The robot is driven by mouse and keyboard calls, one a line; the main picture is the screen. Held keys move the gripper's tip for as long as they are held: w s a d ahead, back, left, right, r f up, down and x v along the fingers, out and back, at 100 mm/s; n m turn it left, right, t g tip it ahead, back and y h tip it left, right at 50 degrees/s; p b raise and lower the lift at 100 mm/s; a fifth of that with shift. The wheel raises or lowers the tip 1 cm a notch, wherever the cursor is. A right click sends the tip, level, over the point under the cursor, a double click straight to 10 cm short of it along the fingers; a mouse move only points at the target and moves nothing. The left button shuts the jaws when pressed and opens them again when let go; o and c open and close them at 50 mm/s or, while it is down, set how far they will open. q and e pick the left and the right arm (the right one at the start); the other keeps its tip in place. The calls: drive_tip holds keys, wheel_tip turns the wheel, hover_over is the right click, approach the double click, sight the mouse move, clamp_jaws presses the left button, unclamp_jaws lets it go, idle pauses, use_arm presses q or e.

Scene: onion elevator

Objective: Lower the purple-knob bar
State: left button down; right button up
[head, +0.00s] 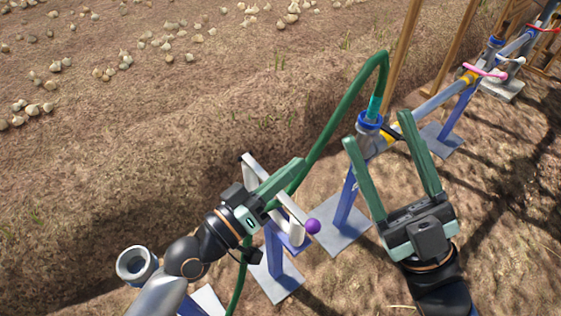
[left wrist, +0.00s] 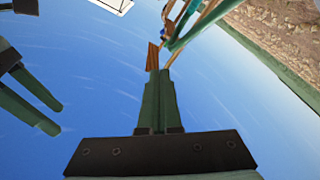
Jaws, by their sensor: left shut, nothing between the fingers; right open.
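The purple knob (head: 313,226) sits at the lower right end of a thin pale bar (head: 293,208), on a white-and-blue stand near the bottom middle of the head view. My left gripper (head: 301,165) is shut and empty. Its fingers point up and right, above the knob and across the upper part of the white fixture, which hides some of the bar. I cannot tell whether they touch it. In the left wrist view its closed fingers (left wrist: 158,100) point away with nothing between them. My right gripper (head: 378,128) is open and empty, right of the knob, its fingers pointing up.
A green hose (head: 336,125) arches behind the left gripper to a blue coupling (head: 370,120) on a pipe running to the upper right. A pink-handled bar (head: 485,72) is farther along. A white-rimmed pipe end (head: 134,262) is at lower left. Onions lie on soil at upper left.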

sight(305, 227)
use_arm(q)
drive_tip(key=s+d+f+m+b, duration=0.1)
drive_tip(key=f+m+b, duration=0.1)
drive_tip(key=f, duration=0.1)
drive_tip(key=s+d+f+m+b, duration=0.1)
drive_tip(key=f+m+b, duration=0.1)
drive_tip(key=f+b, duration=0.1)
drive_tip(key=s+f+m+h+b, duration=0.1)
drive_tip(key=s+f+m+b, duration=0.1)
drive_tip(key=f, duration=0.2)
drive_tip(key=shift+d+f+g, duration=0.3)
drive_tip(key=shift+d+g, duration=0.1)
drive_tip(key=shift+s+d+f+m+b, duration=0.1)
drive_tip(key=shift+s+f+m+b, duration=0.05)
drive_tip(key=shift+f+m+b, duration=0.55)
use_arm(e)
wheel_tip(305, 227, down, 10)
drive_tip(key=m, duration=0.1)
drive_tip(key=shift+a+r, duration=0.2)
drive_tip(key=shift+a, duration=0.15)
use_arm(q)
drive_tip(key=shift+f, duration=0.2)
use_arm(e)
drive_tip(key=shift+r, duration=0.1)
